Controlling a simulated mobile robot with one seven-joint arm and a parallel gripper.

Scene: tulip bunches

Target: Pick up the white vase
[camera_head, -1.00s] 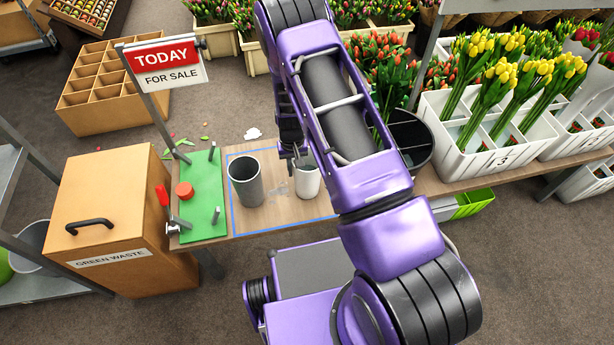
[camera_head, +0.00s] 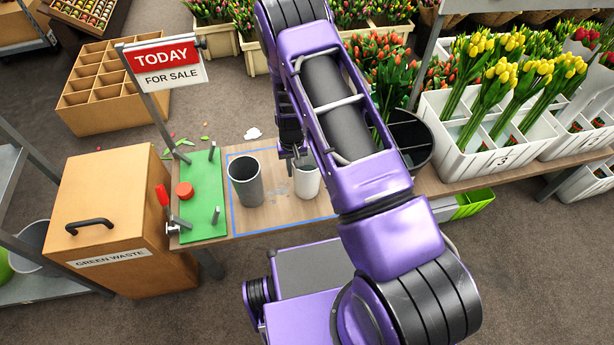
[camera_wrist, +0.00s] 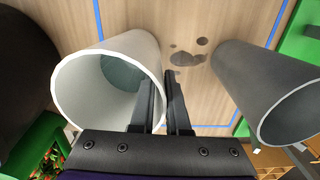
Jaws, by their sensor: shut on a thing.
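The white vase (camera_head: 308,182) is a plain, open-topped cylinder at the right part of the blue-outlined area on the wooden bench. My gripper (camera_head: 298,158) is at its rim, partly hidden by my arm in the head view. In the wrist view, the vase (camera_wrist: 84,85) shows its open mouth. My gripper (camera_wrist: 160,80) is shut on its wall, with one finger inside the mouth and the other outside. The vase looks about upright. I cannot tell whether its base touches the bench.
A grey vase (camera_head: 245,182) stands close to the left, also in the wrist view (camera_wrist: 268,90). Wet spots mark the bench between them. A green board (camera_head: 205,170) with pegs lies further left. A dark bucket (camera_head: 412,138) stands right of my arm.

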